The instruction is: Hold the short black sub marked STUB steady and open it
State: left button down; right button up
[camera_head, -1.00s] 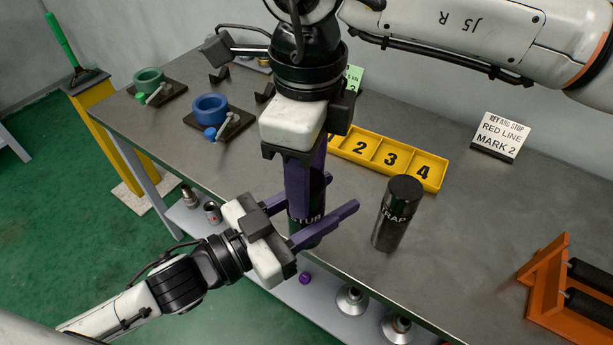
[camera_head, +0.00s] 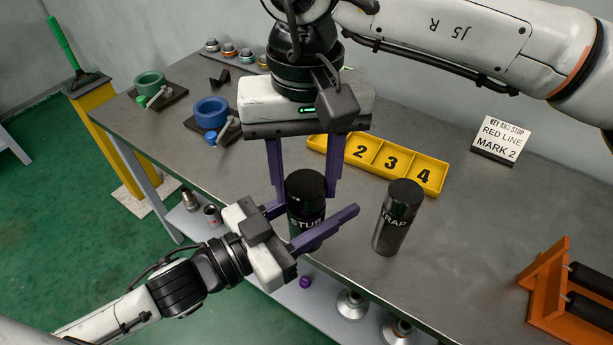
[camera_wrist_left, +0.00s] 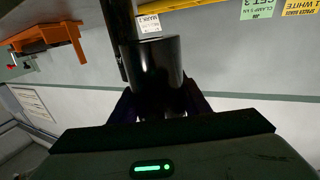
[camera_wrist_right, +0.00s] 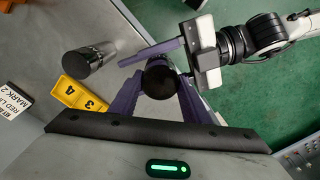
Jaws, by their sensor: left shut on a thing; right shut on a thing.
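The short black sub marked STUB (camera_head: 305,222) stands upright near the bench's front edge. My left gripper (camera_head: 322,212) comes in from the left, low and level, shut on its body with one purple finger in front of it. My right gripper (camera_head: 306,188) points down from above, shut on its upper end with a purple finger on either side. The right wrist view shows the sub's round black top (camera_wrist_right: 160,80) between my right fingers. The left wrist view shows its dark side (camera_wrist_left: 155,75) close up; its base is hidden.
A taller black cylinder marked TRAP (camera_head: 397,215) stands just right. Behind is a yellow numbered tray (camera_head: 437,180). A sign (camera_head: 500,138) reads "RED LINE MARK 2". An orange roller stand (camera_head: 545,290) is at right; blue (camera_head: 210,110) and green (camera_head: 150,82) vises are at left.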

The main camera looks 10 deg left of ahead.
aim_at(306, 181)
pick_arm(q)
jog(key=shift+r, duration=0.1)
pick_arm(e)
jog(key=shift+w+r, duration=0.1)
jog(key=shift+r, duration=0.15)
dwell(0.4)
jog(key=shift+r, duration=0.9)
